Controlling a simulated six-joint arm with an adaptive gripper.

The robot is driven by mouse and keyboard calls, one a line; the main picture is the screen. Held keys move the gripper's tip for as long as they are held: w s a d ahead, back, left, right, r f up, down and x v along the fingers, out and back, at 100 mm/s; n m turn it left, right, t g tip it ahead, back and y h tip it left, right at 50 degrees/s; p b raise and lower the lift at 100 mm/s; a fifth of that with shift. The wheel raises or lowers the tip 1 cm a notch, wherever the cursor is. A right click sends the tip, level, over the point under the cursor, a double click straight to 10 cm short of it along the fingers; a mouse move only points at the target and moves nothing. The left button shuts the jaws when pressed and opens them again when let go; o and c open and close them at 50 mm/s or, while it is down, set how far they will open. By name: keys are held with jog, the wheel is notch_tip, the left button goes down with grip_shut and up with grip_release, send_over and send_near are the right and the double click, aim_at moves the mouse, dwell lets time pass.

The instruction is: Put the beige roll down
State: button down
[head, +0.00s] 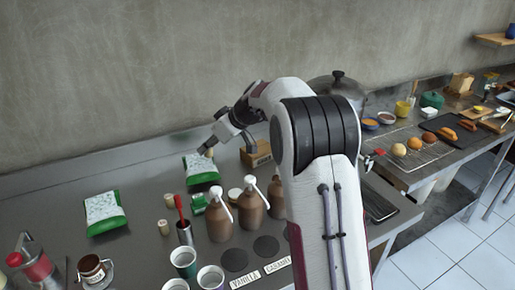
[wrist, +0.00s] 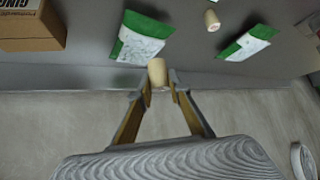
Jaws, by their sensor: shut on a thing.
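The beige roll (wrist: 157,73) is a short pale cylinder between my fingertips in the wrist view. My gripper (wrist: 161,87) is shut on it, one finger on each side. In the head view my gripper (head: 207,149) is over the back of the grey counter, near the wall and by a green-and-white bag (head: 200,168). The roll is small and hard to make out there. It appears to be held above the counter, but its exact height cannot be told.
Another green-and-white bag (head: 104,212) lies to the left. A cardboard box (head: 258,154) is right of my gripper. Brown pump bottles (head: 218,215) and cups (head: 184,262) stand nearer. Bare counter (head: 145,180) shows between the bags.

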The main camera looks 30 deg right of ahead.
jog(key=w+d+r+m+h, duration=0.1)
jog(key=w+d+m, duration=0.1)
jog(key=d, duration=0.7)
jog(key=w+d+r+m+t+h, duration=0.1)
jog(key=w+d+m+h, duration=0.1)
jog(key=d, duration=0.8)
jog(key=shift+w, duration=0.5)
jog(key=shift+f, duration=3.1)
jog(key=shift+f, duration=1.85)
jog(key=shift+f, duration=0.1)
jog(key=c, duration=1.9)
grip_release()
jog(key=shift+f, duration=0.1)
